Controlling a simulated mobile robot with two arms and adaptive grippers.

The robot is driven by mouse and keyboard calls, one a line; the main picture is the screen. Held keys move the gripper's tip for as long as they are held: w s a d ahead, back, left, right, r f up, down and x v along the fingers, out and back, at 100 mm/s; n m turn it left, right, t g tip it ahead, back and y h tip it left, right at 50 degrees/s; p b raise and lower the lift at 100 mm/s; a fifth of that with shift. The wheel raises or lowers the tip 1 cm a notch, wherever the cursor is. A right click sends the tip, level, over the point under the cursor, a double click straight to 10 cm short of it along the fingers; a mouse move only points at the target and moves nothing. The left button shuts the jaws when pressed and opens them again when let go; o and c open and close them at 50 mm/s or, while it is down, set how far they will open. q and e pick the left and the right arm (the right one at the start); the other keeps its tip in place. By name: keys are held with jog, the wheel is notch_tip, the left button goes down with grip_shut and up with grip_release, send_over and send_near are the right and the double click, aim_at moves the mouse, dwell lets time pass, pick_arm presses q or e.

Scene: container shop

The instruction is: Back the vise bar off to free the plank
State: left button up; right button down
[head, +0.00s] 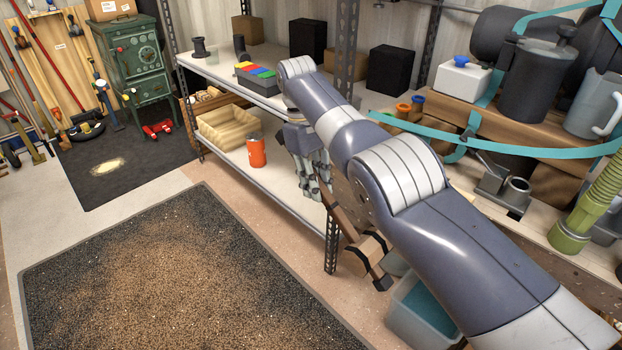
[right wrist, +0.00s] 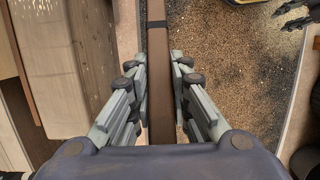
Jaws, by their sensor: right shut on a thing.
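My right gripper (head: 316,186) reaches down beside the shelf rack, its fingers low at the bench's near side. In the right wrist view, its fingers (right wrist: 160,85) flank a long brown bar (right wrist: 158,50) with a dark band, and are shut on it. In the head view a brown bar (head: 340,210) runs down below the gripper to a wooden block with dark bands (head: 368,254). A wide pale wooden piece (right wrist: 65,60) lies left of the bar in the wrist view; I cannot tell whether it is the plank.
A metal shelf rack (head: 331,240) stands left of the gripper, with an orange canister (head: 256,151) on its lower shelf. A teal-filled tub (head: 420,306) stands under the cluttered bench. A gritty dark mat (head: 170,275) covers open floor at the front left.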

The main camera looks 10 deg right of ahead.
jog(key=shift+w+d+r, duration=0.2)
jog(key=shift+w+d, duration=0.15)
jog(key=shift+w, duration=0.05)
jog(key=c, duration=1.8)
grip_release()
jog(key=o, duration=0.3)
jog(key=shift+w+d+f, duration=0.1)
jog(key=shift+d+f, duration=0.05)
jog(key=shift+f, duration=0.05)
jog(key=shift+f, duration=0.1)
jog(key=shift+s+a, duration=0.2)
jog(key=shift+a, duration=0.1)
